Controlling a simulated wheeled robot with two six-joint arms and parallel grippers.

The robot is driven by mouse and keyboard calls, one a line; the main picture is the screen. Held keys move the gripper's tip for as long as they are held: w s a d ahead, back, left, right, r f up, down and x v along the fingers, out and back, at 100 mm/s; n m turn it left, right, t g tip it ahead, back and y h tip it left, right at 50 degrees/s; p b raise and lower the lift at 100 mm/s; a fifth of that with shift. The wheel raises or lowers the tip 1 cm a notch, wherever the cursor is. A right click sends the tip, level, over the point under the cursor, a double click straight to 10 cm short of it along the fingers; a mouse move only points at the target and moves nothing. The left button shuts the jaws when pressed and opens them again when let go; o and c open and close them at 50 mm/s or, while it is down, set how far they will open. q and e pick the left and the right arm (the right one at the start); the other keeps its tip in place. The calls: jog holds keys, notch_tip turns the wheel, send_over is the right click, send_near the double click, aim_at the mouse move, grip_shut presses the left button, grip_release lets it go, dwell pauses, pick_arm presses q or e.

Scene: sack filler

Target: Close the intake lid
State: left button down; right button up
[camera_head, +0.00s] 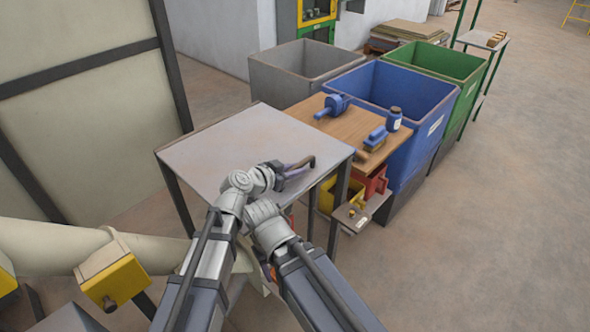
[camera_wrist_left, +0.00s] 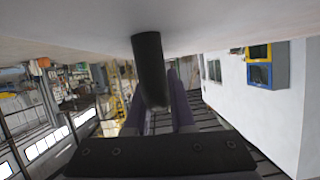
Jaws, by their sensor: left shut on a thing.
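A flat grey panel (camera_head: 250,140), which I take to be the intake lid, lies about level on a dark-legged frame. A dark bent handle (camera_head: 310,161) stands at its near right part. My left gripper (camera_head: 297,169) is at this handle, low over the panel, and shut on it. In the left wrist view the dark handle (camera_wrist_left: 149,60) runs from the pale panel surface (camera_wrist_left: 230,22) to between the purple-grey fingers. The intake opening is not visible. My right gripper is not in view.
Right of the panel, a wooden top (camera_head: 345,128) holds blue tools and a bottle (camera_head: 394,119). Grey (camera_head: 285,80), blue (camera_head: 425,105) and green (camera_head: 440,62) bins stand behind. A yellow box (camera_head: 112,280) is at lower left. Floor at right is clear.

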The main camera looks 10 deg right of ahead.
pick_arm(q)
jog(key=shift+s+f, duration=0.15)
jog(key=c, duration=0.8)
grip_release()
jog(key=shift+o, duration=0.2)
jog(key=p+v, duration=0.3)
jog(key=v, duration=0.4)
jog(key=shift+s+a+r, duration=0.15)
jog(key=shift+a+r, duration=0.1)
jog(key=shift+a, duration=0.1)
